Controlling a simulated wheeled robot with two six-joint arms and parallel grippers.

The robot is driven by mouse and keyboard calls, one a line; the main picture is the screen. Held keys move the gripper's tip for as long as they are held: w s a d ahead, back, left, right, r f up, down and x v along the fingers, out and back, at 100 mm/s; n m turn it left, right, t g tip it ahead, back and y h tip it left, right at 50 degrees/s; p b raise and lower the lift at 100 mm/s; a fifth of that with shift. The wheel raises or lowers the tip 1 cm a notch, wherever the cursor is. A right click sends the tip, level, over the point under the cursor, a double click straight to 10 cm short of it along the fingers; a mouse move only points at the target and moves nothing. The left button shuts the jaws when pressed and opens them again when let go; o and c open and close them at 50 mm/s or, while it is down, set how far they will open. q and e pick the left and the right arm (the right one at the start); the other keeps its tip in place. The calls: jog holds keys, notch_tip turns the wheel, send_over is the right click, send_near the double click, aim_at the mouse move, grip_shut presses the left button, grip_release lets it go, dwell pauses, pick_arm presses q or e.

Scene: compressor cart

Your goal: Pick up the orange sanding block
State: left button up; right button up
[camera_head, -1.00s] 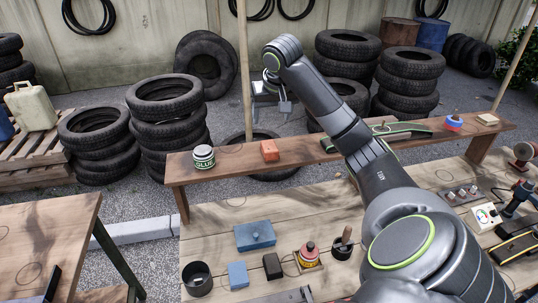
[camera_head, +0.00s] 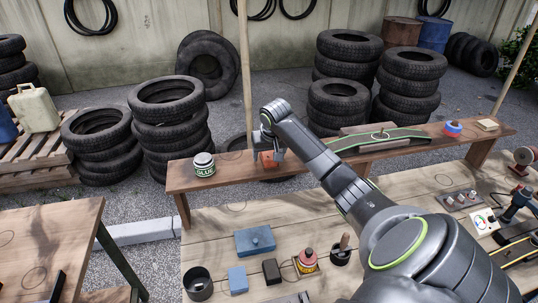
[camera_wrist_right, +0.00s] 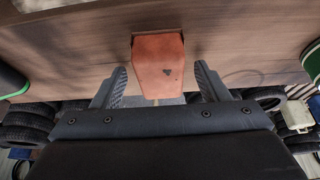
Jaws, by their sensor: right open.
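The orange sanding block (camera_head: 268,160) sits on the raised plank shelf (camera_head: 228,172), right of the glue tin. My right gripper (camera_head: 267,157) is at the block from above and behind, and its fingers partly cover it in the head view. In the right wrist view the block (camera_wrist_right: 158,62) shows between the two open fingers of my right gripper (camera_wrist_right: 158,88). A gap shows on each side of it, so the fingers do not seem to touch it. My left gripper is not in view.
The glue tin (camera_head: 204,164) stands left on the shelf. The bench below holds a blue box (camera_head: 254,240) and several small items.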

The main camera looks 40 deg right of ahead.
aim_at(269, 153)
jog(key=shift+f, duration=0.1)
jog(key=shift+c, duration=0.2)
jog(key=c, duration=1)
jog(key=shift+c, duration=0.2)
notch_tip(269, 153, up, 9)
jog(key=b, duration=0.2)
jog(key=shift+w+b, duration=0.1)
jog(key=shift+b, duration=0.25)
jog(key=shift+r, duration=0.6)
jog(key=o, duration=0.4)
jog(key=c, duration=0.3)
jog(key=shift+f, duration=0.15)
